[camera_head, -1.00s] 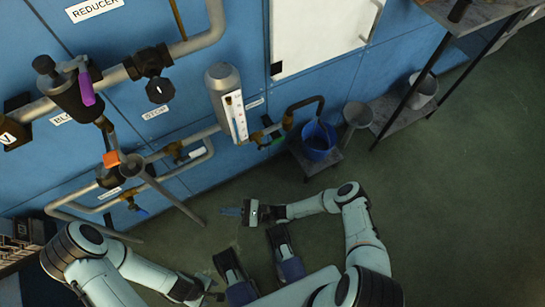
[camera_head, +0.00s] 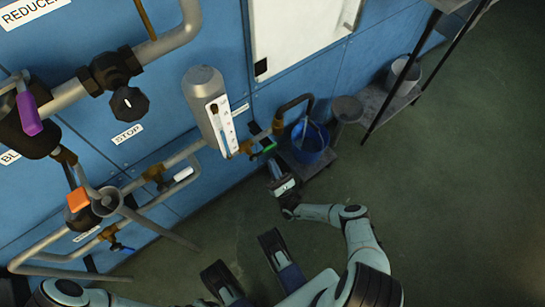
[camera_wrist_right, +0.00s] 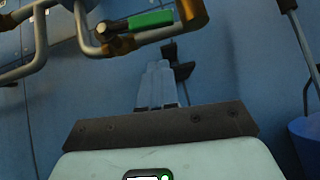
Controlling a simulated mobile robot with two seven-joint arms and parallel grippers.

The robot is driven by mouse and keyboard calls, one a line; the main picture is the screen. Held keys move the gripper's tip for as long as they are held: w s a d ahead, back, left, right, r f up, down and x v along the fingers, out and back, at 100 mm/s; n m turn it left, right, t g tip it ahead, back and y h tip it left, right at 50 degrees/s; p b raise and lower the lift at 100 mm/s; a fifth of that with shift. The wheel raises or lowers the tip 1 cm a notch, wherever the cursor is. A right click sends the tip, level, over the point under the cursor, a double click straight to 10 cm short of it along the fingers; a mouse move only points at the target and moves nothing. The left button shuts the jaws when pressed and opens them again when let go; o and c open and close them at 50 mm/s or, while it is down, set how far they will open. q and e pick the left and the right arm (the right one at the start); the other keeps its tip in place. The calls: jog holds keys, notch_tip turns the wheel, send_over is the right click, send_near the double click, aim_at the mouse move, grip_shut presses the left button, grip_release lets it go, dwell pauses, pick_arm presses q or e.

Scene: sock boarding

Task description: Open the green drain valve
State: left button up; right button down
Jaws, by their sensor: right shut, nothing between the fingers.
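The green drain valve handle (camera_head: 265,149) sits on the brass pipe fitting low on the blue wall, beside the gauge cylinder. In the right wrist view the green handle (camera_wrist_right: 152,18) lies nearly level along the brass pipe at the top. My right gripper (camera_head: 274,168) is just below and slightly right of the handle in the head view. In the right wrist view its fingers (camera_wrist_right: 158,72) are together and empty, pointing at the wall, with the handle beyond and above them. I see no contact with the handle.
A blue bucket (camera_head: 310,142) stands on a low stand under the curved outlet pipe, close right of my right gripper. A grey funnel-like vessel (camera_head: 347,109) and a shelf rack (camera_head: 390,104) are farther right. Purple (camera_head: 29,114) and orange (camera_head: 77,201) handles are left. Floor at right is clear.

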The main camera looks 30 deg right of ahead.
aim_at(264, 151)
pick_arm(q)
jog(key=shift+s+f, duration=0.1)
jog(key=shift+s, duration=0.1)
pick_arm(e)
jog(key=shift+w+d+r, duration=0.1)
jog(key=shift+w+r, duration=0.05)
jog(key=shift+r, duration=0.65)
jog(key=shift+w+d+r, duration=0.1)
jog(key=shift+w+r, duration=0.05)
jog(key=shift+r, duration=0.65)
jog(key=shift+w+d+r, duration=0.1)
jog(key=shift+w+r, duration=0.05)
jog(key=shift+r, duration=0.65)
jog(key=shift+a, duration=0.1)
